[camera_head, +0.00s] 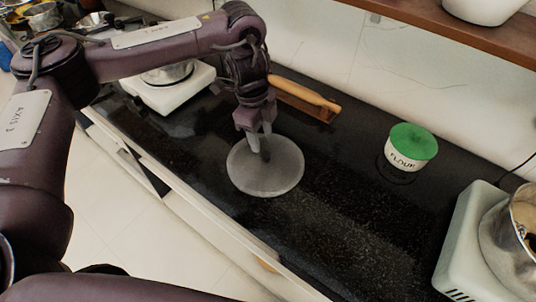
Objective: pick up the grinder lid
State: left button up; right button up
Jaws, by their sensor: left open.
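The grinder lid, a round translucent grey disc (262,180), lies flat on the black counter in the middle of the view. My left gripper (266,150) points down over the far part of the disc. Its fingers are open and overlap the disc in the picture; I cannot tell whether they touch it. The fingers hide a small part of the disc. My right gripper is not in view.
A flour tub with a green lid (411,146) stands to the right. A white appliance with a steel pot (462,243) is at the right edge. A wooden-handled item (305,93) lies behind my gripper. Another white appliance (168,97) stands at left. The counter between disc and tub is clear.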

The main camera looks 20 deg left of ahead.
aim_at(266, 154)
pick_arm(q)
jog(key=shift+w+d+f, duration=0.1)
jog(key=shift+d+f, duration=0.05)
jog(key=shift+f, duration=1.05)
jog(key=shift+d+f, duration=0.15)
jog(key=shift+f, duration=1)
jog(key=shift+w+d+f, duration=0.1)
jog(key=shift+d+f, duration=0.05)
jog(key=shift+f, duration=1.05)
grip_shut()
jog(key=shift+r, duration=0.1)
